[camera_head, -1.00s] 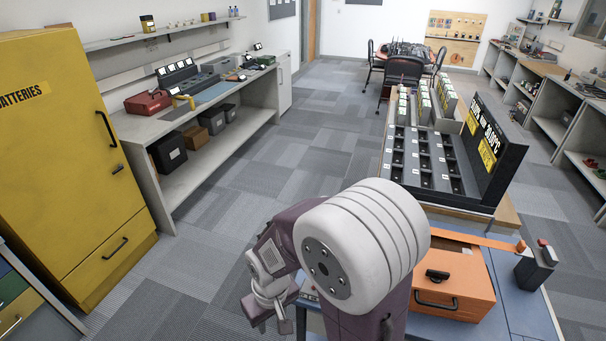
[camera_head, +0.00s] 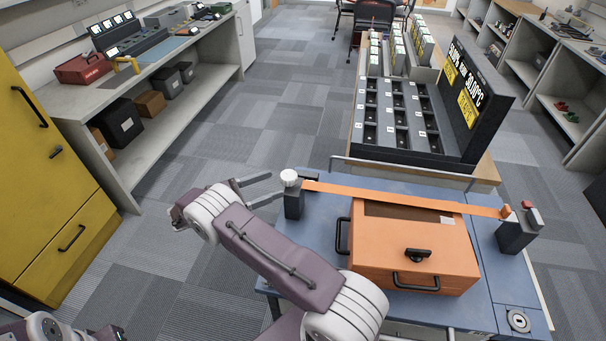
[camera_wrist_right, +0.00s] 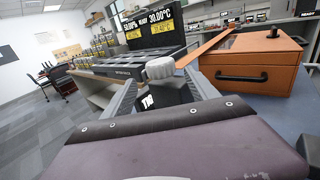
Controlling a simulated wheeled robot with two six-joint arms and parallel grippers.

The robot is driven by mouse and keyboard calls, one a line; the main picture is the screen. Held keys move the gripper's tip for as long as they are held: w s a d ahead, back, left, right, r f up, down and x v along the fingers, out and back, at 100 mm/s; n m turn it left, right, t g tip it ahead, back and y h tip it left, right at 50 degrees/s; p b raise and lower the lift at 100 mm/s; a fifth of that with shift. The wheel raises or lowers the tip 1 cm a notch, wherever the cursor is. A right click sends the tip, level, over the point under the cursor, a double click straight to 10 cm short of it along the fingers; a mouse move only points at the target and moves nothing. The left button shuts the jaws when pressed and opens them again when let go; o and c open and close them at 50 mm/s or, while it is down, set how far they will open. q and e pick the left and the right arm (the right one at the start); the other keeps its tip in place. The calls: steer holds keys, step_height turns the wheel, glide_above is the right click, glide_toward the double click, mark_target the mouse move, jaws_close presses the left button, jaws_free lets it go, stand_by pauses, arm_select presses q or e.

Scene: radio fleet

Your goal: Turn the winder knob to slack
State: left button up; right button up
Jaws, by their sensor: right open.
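The winder knob (camera_head: 289,177) is white and ribbed and sits on top of a dark post (camera_head: 294,205) at the left end of an orange strap (camera_head: 400,197). My right gripper (camera_head: 275,184) is open and empty, its two fingers pointing at the knob from the left. In the right wrist view the knob (camera_wrist_right: 159,69) shows between and just beyond the fingertips; I cannot tell whether they touch it. White lettering on the post is partly hidden. Part of my left arm shows at the bottom left, but its gripper cannot be made out.
An orange case (camera_head: 420,248) with black handles lies on the blue bench top (camera_head: 325,240), under the strap. A second dark post (camera_head: 517,232) stands at the strap's right end. A black rack (camera_head: 402,150) with a display board is behind. Floor left of the bench is clear.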

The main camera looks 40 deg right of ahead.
mark_target(296, 175)
steer(key=p+x, duration=0.2)
steer(key=x, duration=0.7)
steer(key=shift+s+d, duration=0.1)
steer(key=c, duration=1.4)
steer(key=shift+o, duration=0.2)
steer(key=shift+r+p, duration=0.1)
steer(key=shift+p, duration=0.25)
